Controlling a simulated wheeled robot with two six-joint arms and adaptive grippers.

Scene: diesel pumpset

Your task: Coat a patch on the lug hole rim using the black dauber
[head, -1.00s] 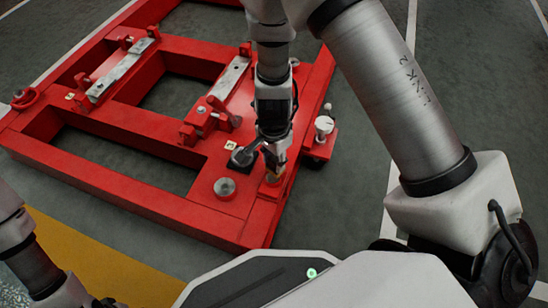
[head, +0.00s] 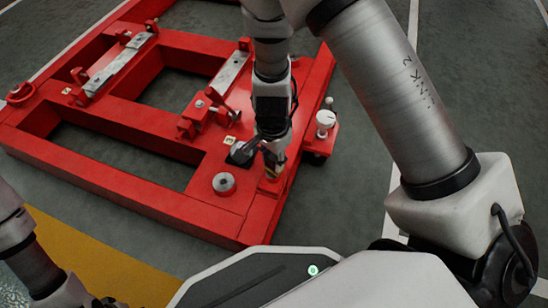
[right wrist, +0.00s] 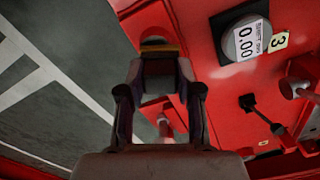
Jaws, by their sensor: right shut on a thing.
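My right gripper (head: 273,162) points down over the red frame's near right part, shut on what appears to be the dauber. In the right wrist view a dark grey piece (right wrist: 158,68) sits between the fingertips. An orange-brown band (right wrist: 158,50) shows just beyond them. A rounded red piece (right wrist: 153,41), possibly the lug, lies right beyond the band; I cannot tell whether they touch. The hole rim is hidden and no coating can be made out. My left arm (head: 30,255) shows at the lower left; its gripper is not visible.
The red frame (head: 150,200) has open bays on its left. A white-topped knob (head: 325,120) stands on the right edge.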

